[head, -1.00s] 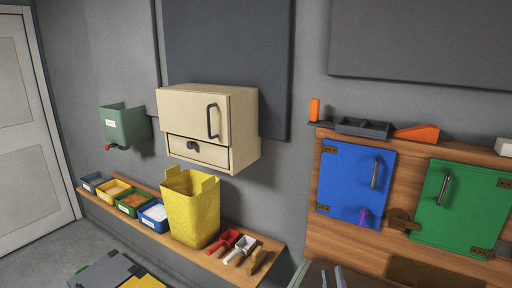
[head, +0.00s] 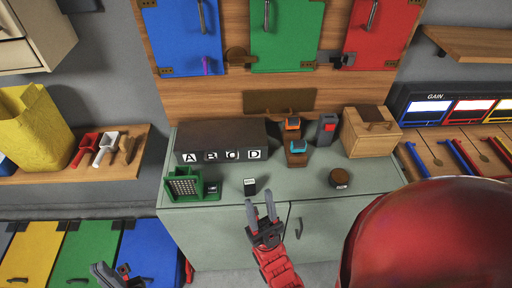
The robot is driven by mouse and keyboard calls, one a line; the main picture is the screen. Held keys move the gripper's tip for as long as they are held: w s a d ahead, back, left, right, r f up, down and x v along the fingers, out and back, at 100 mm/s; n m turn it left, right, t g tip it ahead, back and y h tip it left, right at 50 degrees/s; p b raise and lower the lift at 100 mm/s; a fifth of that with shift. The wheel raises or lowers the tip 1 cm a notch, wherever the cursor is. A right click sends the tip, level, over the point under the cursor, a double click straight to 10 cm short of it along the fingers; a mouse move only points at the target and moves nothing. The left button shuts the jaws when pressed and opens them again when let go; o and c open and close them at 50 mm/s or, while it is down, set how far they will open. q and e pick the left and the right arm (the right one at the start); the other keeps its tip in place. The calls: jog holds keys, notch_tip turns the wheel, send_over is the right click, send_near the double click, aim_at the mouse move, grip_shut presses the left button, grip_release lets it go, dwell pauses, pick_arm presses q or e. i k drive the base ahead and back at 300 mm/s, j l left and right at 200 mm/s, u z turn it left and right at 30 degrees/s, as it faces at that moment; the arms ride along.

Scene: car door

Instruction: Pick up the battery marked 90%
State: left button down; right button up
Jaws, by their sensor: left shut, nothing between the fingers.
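A small black block with a white label (head: 250,187) stands on the grey-green cabinet top. It may be a battery, but its marking is too small to read. A green holder with a grid panel (head: 186,187) sits left of it, with a small dark block with a pale label (head: 211,188) at its right side. I cannot make out 90% anywhere. My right gripper (head: 260,200) is just in front of the black block, empty, its fingertips apart. My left gripper (head: 111,268) is low at the bottom left, shut and empty, far from the blocks and partly cut off.
A dark box marked A, B, C, D (head: 222,140) stands behind. Orange and blue-topped items (head: 297,146), a grey and red device (head: 327,129), a wooden box (head: 371,131) and a round brown item (head: 340,178) stand right. The cabinet top (head: 290,196) has free room at front.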

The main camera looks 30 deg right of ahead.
aim_at(250, 185)
jog(key=z, duration=0.7)
